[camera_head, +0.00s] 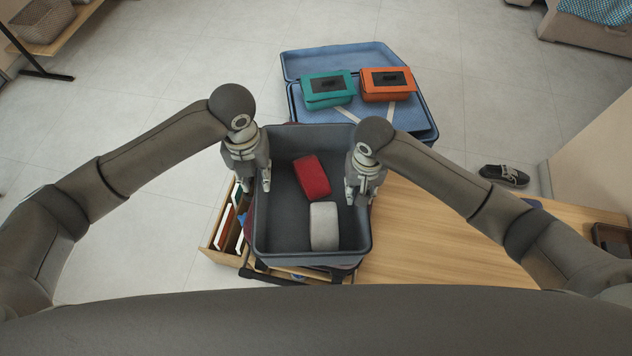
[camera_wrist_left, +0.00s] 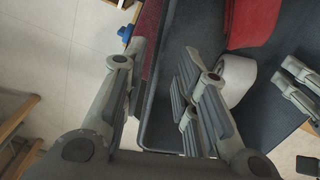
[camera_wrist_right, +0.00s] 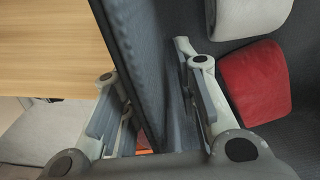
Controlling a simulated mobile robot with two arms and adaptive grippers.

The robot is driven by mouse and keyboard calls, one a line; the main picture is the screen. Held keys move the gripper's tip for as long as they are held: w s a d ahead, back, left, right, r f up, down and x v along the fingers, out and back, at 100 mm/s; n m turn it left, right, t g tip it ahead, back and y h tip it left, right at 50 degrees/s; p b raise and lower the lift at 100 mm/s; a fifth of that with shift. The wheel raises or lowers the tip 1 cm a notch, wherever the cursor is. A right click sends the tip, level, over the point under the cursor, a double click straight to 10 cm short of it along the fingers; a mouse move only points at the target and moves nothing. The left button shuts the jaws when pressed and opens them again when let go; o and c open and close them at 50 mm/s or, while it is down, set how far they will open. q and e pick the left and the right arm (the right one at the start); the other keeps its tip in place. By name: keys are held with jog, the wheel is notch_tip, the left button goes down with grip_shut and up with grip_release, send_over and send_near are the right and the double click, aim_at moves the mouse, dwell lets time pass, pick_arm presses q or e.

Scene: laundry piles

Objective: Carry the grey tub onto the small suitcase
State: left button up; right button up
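The grey tub (camera_head: 262,170) is in the middle of the head view, holding a red block-shaped item (camera_head: 312,178) and a white one (camera_head: 324,226). A maroon, suitcase-like thing shows as a strip beside the tub in the left wrist view (camera_wrist_left: 149,28); it is mostly hidden under the tub. I cannot tell whether the tub rests on it. My left gripper (camera_head: 256,186) straddles the tub's left wall, with a gap between finger and wall. My right gripper (camera_head: 362,190) straddles the right wall, one finger inside and one outside; its fingers look apart.
An open blue suitcase (camera_head: 428,118) lies behind the tub with a teal case (camera_head: 327,90) and an orange case (camera_head: 388,84). A wooden tabletop (camera_head: 430,250) extends right. A wooden box of files (camera_head: 226,226) stands left. A dark shoe (camera_head: 504,175) lies on the floor.

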pick_arm(q)
jog(key=shift+r, duration=0.85)
pick_arm(e)
jog(key=shift+r, duration=0.35)
notch_tip(320, 180, up, 11)
jog(key=shift+r, duration=0.15)
